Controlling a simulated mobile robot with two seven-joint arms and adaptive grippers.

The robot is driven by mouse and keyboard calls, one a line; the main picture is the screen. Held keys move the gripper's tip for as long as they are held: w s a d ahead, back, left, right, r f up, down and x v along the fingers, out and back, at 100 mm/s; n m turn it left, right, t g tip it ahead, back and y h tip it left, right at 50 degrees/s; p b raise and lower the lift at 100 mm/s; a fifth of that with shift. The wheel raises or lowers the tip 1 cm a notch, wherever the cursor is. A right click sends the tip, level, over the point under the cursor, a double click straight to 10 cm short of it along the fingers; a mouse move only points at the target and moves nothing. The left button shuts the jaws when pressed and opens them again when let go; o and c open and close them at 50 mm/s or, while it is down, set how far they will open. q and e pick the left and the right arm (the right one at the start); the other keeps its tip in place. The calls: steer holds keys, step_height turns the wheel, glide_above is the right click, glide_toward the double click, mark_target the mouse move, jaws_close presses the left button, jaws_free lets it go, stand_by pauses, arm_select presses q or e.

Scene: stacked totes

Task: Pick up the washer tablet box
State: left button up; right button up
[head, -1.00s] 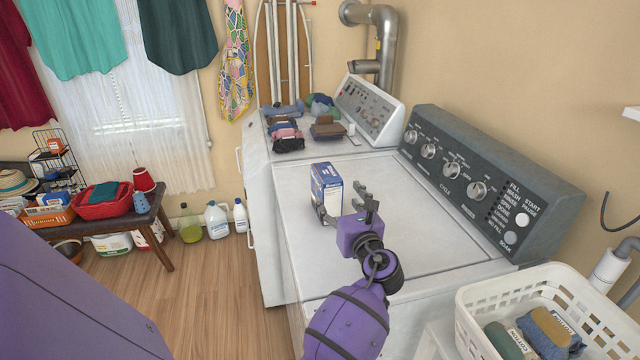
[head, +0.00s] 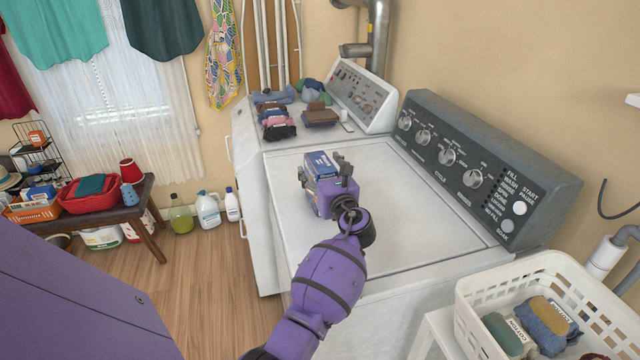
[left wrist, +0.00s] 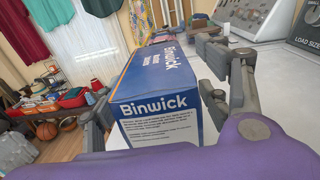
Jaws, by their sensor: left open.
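The washer tablet box (head: 321,167) is a blue and white carton standing upright on the white washer top. My left gripper (head: 323,174) is open around the box, with one finger on each side. In the left wrist view, the left gripper (left wrist: 153,105) has its left finger close to the box's left side and a gap at the right finger. The gripper and wrist hide the box's lower right part in the head view. My right gripper is not in view.
A white laundry basket (head: 470,310) with rolled cloths stands at the near right. The control panel (head: 480,165) rises behind the washer top (head: 400,220). Folded clothes (head: 278,125) lie on the neighbouring machine. The washer top around the box is otherwise clear.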

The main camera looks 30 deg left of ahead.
arm_select(q)
steer(key=c, duration=1.4)
steer(key=shift+r, duration=0.1)
steer(key=shift+c, duration=0.6)
steer(key=shift+r, duration=0.1)
